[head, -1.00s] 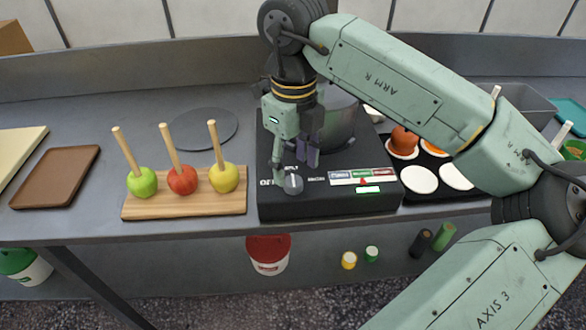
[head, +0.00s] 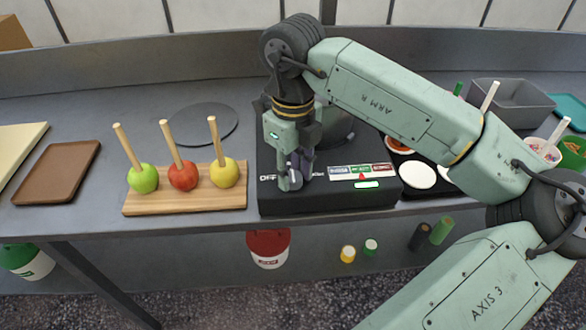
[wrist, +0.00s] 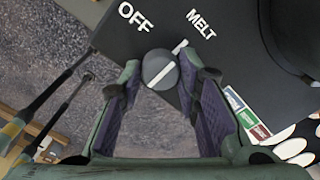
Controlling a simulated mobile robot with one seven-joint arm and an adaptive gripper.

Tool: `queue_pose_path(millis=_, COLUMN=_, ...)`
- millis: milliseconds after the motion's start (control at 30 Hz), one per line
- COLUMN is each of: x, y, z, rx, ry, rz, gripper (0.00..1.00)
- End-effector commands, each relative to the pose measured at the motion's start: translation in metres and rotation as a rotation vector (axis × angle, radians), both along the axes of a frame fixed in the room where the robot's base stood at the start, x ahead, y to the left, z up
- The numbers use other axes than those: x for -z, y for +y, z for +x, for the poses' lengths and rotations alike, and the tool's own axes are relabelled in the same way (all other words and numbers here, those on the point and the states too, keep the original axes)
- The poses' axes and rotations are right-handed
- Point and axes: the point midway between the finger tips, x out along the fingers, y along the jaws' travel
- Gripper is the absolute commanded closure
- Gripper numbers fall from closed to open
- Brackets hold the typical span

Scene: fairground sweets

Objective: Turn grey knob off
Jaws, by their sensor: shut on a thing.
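The grey knob (wrist: 160,70) is a round dial with a white line, on the front of a black cooker box (head: 330,198). In the wrist view its line slants toward the tick by the word MELT (wrist: 200,23); the word OFF (wrist: 135,15) lies to the left. My gripper (wrist: 163,72) points down with one finger on each side of the knob, shut on it. In the head view my gripper (head: 297,178) partly hides the knob and the MELT label. A small lit bar (head: 367,185) shows on the box.
A pot (head: 338,125) stands on the box behind my gripper. Left of the box, a wooden board (head: 150,205) bears three apples on sticks. White discs (head: 418,175) lie on a black tray to the right. The counter's front edge is close to the box.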

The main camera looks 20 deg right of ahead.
Motion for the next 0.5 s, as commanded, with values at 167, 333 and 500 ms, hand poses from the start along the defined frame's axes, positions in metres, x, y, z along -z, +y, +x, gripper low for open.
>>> queue_pose_path(millis=167, x=-0.0002, y=-0.0004, z=0.0002, rx=0.001, ry=0.0, rz=-0.001, gripper=0.87)
queue_pose_path(millis=333, x=-0.0003, y=-0.0005, z=0.0004, rx=0.001, ry=-0.001, rz=-0.002, gripper=0.98)
queue_pose_path(millis=500, x=0.0004, y=-0.0006, z=0.0004, rx=-0.008, ry=-0.002, rz=-0.001, gripper=0.98)
